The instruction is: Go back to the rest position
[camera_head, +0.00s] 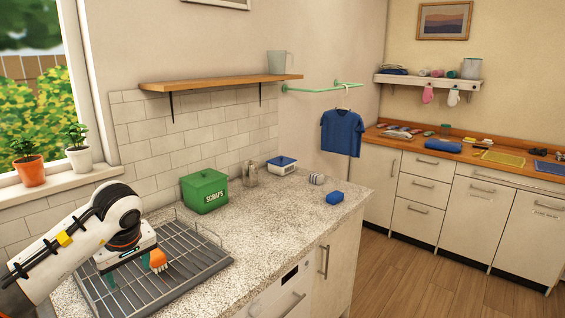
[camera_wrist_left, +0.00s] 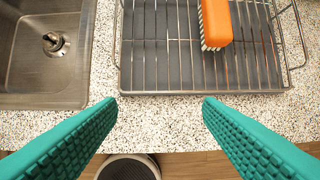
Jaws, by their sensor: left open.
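My left gripper (camera_head: 132,277) comes in from the left in the head view and hangs over the dish rack on the counter. In the left wrist view its two green fingers (camera_wrist_left: 160,105) are spread wide with nothing between them. They are over the counter's front edge there. My left arm (camera_head: 75,240) is bent down toward the rack. My right gripper is not in view.
An orange brush (camera_head: 157,261) lies in the wire dish rack (camera_head: 205,262); it also shows in the left wrist view (camera_wrist_left: 216,22). A sink (camera_wrist_left: 45,50) is left of the rack. A green scraps bin (camera_head: 205,190) stands behind. The wooden floor (camera_head: 425,275) is clear.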

